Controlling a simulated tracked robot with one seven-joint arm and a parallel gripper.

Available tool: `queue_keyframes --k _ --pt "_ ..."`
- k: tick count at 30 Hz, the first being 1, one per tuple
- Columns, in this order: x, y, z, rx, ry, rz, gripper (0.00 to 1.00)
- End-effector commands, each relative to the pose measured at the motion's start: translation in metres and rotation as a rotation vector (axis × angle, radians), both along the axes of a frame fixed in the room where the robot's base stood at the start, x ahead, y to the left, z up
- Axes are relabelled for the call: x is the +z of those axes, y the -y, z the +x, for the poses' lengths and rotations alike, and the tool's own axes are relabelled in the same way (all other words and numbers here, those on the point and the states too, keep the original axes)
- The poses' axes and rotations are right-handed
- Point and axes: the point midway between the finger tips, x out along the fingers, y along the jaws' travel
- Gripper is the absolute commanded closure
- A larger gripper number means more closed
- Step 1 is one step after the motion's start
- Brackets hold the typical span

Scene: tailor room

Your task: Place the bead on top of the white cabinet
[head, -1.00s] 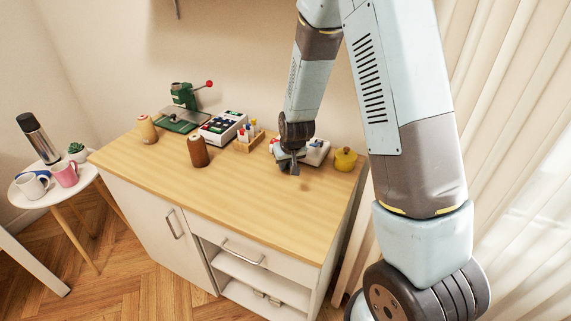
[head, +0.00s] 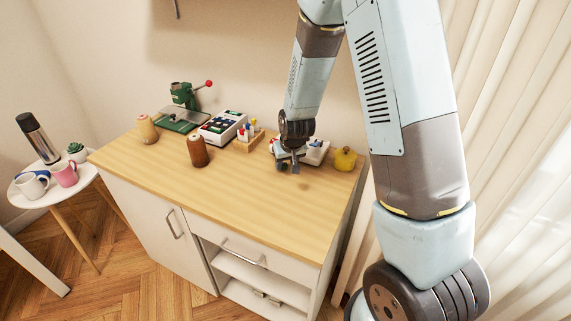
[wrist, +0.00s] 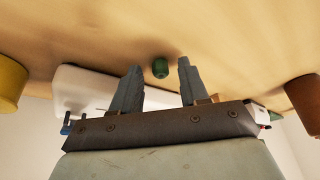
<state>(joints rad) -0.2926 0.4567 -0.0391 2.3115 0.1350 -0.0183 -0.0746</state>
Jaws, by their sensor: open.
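The white cabinet (head: 145,212) stands in the middle of the head view, with white fronts and a light wooden top. A small green bead (wrist: 160,68) rests on the wooden surface in the wrist view, just past and between my fingertips. I cannot make the bead out in the head view. My gripper (head: 289,168) is low over the back right part of the cabinet top. Its two fingers also show in the wrist view (wrist: 159,72), spread apart with nothing held between them.
A white device (head: 317,152) sits right behind my gripper, and a yellow pot (head: 344,159) stands to its right. The front of the top is clear.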

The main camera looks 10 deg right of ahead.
Motion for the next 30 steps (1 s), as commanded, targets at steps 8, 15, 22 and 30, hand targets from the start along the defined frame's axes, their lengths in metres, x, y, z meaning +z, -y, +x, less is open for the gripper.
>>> queue_keyframes --k 8,15,22,30 --pt "0.035 0.002 -0.013 0.002 0.004 0.001 0.56" --pt "0.066 0.004 -0.026 0.001 0.005 0.002 0.56" --pt "0.091 0.007 -0.036 0.001 0.005 0.002 0.56" --pt "0.103 0.009 -0.042 0.0 0.002 0.0 0.56"
